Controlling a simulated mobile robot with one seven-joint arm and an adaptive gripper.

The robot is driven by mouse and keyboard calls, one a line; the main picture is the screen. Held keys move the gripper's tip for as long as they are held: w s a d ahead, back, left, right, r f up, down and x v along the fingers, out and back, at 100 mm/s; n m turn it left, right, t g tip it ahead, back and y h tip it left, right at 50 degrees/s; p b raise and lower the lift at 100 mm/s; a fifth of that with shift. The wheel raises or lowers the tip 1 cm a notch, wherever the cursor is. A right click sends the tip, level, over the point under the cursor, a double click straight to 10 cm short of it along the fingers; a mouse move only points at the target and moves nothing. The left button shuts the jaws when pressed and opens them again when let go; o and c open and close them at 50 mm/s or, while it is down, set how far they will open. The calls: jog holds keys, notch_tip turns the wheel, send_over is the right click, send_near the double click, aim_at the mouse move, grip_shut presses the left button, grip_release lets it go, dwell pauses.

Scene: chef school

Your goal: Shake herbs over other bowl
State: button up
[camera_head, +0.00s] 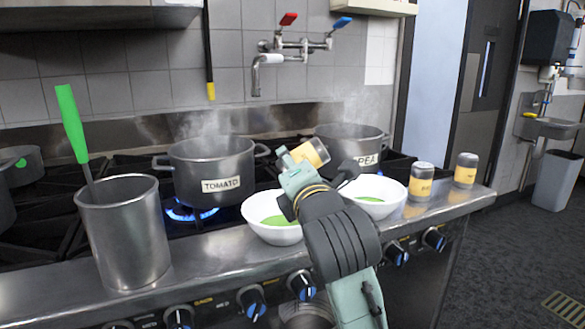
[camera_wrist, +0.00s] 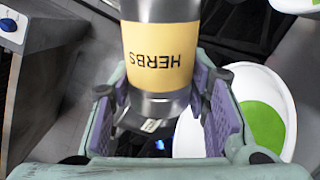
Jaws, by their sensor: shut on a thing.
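My gripper (camera_head: 290,172) is shut on the herbs shaker (camera_head: 311,153), a metal shaker with a yellow label. It holds the shaker tilted in the air near the two white bowls. In the wrist view the shaker (camera_wrist: 162,55) is between the purple finger pads, its HERBS label upside down. The left bowl (camera_head: 268,236) has green contents and is partly hidden by my gripper. The right bowl (camera_head: 392,207) also has green contents and is partly hidden by my arm. One white bowl with green contents (camera_wrist: 285,95) shows at the right of the wrist view.
A TOMATO pot (camera_head: 212,163) stands over a blue flame, and a second labelled pot (camera_head: 345,140) steams behind the bowls. Two more shakers (camera_head: 421,181) (camera_head: 466,170) stand at the counter's right end. A tall metal container (camera_head: 125,235) holds a green-handled utensil (camera_head: 73,122) at the left.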

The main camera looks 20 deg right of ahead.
jog(key=shift+f, duration=0.7)
notch_tip(320, 180, up, 4)
jog(key=shift+f+p, duration=0.25)
jog(key=shift+p, duration=0.9)
notch_tip(320, 180, down, 4)
jog(key=b, duration=0.3)
jog(key=shift+r, duration=0.25)
notch_tip(320, 180, up, 4)
jog(key=shift+f+p, duration=0.15)
jog(key=shift+p, duration=1.1)
notch_tip(320, 180, down, 4)
jog(key=b, duration=0.3)
jog(key=shift+r, duration=0.2)
jog(key=shift+r+p, duration=1.2)
jog(key=shift+r, duration=0.6)
jog(key=shift+f, duration=0.1)
